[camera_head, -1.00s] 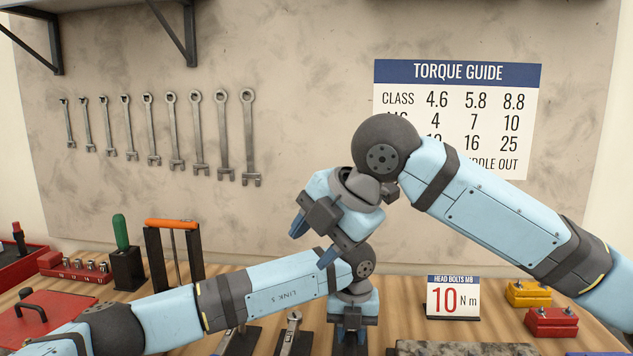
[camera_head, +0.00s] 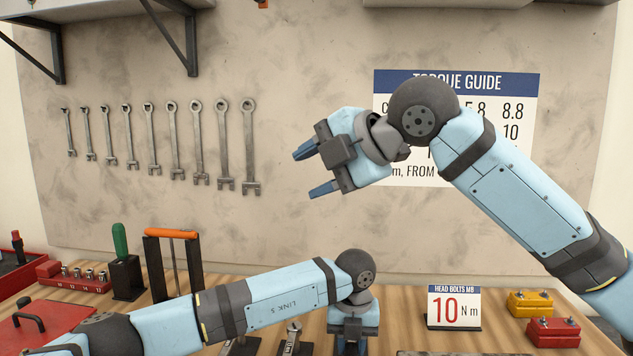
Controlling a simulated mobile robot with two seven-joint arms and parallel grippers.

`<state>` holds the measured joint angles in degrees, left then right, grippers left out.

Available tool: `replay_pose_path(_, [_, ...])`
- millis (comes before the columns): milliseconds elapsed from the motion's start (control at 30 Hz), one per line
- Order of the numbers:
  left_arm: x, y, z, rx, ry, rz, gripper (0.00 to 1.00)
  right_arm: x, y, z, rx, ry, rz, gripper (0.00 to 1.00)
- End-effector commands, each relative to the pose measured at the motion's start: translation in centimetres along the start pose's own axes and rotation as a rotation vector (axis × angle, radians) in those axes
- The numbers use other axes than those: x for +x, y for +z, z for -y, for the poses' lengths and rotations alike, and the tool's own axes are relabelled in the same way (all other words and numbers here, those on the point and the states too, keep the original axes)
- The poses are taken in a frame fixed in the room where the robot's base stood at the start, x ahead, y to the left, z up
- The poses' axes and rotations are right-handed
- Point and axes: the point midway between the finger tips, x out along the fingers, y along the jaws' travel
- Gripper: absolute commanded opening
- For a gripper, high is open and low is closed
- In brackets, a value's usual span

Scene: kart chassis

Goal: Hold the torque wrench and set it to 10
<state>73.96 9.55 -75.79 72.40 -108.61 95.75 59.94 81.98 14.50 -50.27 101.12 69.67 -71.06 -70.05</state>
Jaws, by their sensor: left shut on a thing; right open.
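My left gripper (camera_head: 350,343) points down at the bottom edge of the head view. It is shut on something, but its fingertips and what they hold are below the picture. I cannot make out the torque wrench or its scale. My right gripper (camera_head: 318,172) is open and empty, raised in front of the wall with its fingers pointing left. A small sign (camera_head: 454,307) right of my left gripper reads "HEAD BOLTS M8, 10 N m". The torque guide (camera_head: 455,82) on the wall is partly hidden behind my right arm.
Several spanners (camera_head: 172,140) hang on the wall. A green-handled tool (camera_head: 119,238), an orange-handled tool (camera_head: 172,233) on a black stand, a socket rail (camera_head: 75,280) and a red box (camera_head: 35,328) stand at left. Yellow (camera_head: 530,301) and red (camera_head: 553,331) blocks sit at right.

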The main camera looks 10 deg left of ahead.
Motion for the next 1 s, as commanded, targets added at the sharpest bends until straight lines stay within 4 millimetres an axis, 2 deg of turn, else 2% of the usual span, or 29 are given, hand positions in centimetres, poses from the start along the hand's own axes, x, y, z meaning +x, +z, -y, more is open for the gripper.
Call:
replay_pose_path(100, [-0.1, 0.0, 0.0, 0.0, -0.001, 0.001, 0.0, 0.0, 0.0, 0.0, 0.0, -0.001, 0.0, 0.49])
replay_pose_path(133, [-0.1, 0.0, 0.0, 0.0, -0.001, 0.001, 0.29, 0.0, 0.0, 0.0, 0.0, -0.001, 0.0, 0.49])
replay_pose_path(200, [-0.1, 0.0, 0.0, 0.0, -0.001, 0.001, 0.45, 0.0, 0.0, 0.0, 0.0, -0.001, 0.0, 0.49])
replay_pose_path(267, [-0.1, 0.0, 0.0, 0.0, -0.001, 0.001, 0.56, 0.0, 0.0, 0.0, 0.0, -0.001, 0.0, 0.49])
replay_pose_path(533, [-0.1, 0.0, 0.0, 0.0, 0.0, 0.001, 0.56, 0.0, 0.0, 0.0, 0.0, -0.001, 0.0, 0.49])
replay_pose_path(667, [-1.1, 0.1, 0.0, 0.0, 0.0, 0.003, 0.56, 0.0, 0.0, 0.0, 0.0, -0.001, 0.0, 0.49])
replay_pose_path(1000, [-8.1, 0.0, 0.0, 0.001, -0.001, 0.005, 0.56, 0.0, 0.0, 0.0, 0.0, -0.001, 0.0, 0.49])
